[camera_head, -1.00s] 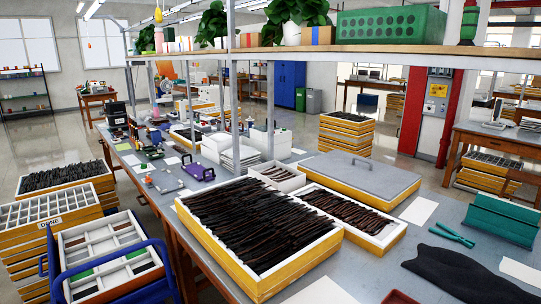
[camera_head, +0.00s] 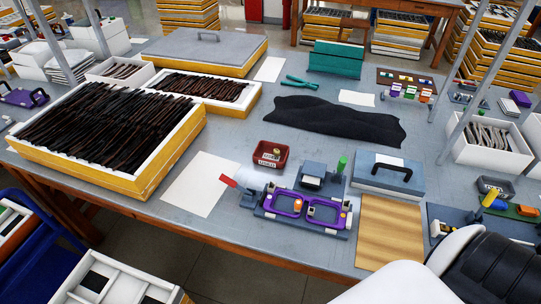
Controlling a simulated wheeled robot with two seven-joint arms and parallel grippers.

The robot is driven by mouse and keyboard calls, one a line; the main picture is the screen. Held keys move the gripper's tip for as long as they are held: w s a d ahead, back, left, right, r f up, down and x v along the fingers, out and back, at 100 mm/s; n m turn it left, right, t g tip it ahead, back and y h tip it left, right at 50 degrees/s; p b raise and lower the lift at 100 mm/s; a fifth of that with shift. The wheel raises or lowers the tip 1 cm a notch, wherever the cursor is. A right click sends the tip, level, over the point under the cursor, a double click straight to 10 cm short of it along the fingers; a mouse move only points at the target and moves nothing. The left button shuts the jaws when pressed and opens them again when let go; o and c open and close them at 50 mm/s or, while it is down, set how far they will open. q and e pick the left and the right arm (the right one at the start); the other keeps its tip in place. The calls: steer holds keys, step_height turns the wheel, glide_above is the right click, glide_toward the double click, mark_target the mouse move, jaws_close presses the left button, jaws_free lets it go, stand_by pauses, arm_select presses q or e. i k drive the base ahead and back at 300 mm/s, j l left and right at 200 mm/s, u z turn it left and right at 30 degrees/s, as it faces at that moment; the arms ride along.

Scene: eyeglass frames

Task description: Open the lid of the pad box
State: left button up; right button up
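No box in view carries a readable pad label. A blue-grey box (camera_head: 370,180) with a black handle (camera_head: 393,168) on its shut lid stands on the table at right of centre. Another shut lid, grey with a handle, covers a yellow-sided tray (camera_head: 205,50) at the back left. White and black parts of my arm show at the bottom right. Neither gripper's fingers show, and nothing of my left arm is in view.
A fixture with purple eyeglass frames (camera_head: 305,210) sits left of the blue-grey box. A wood-grained board (camera_head: 390,232) lies in front of it. Behind it lies a black cloth (camera_head: 335,122). A red bin (camera_head: 270,155) and white paper (camera_head: 200,184) lie further left.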

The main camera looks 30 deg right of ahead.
mark_target(379, 170)
steer(key=z, duration=2)
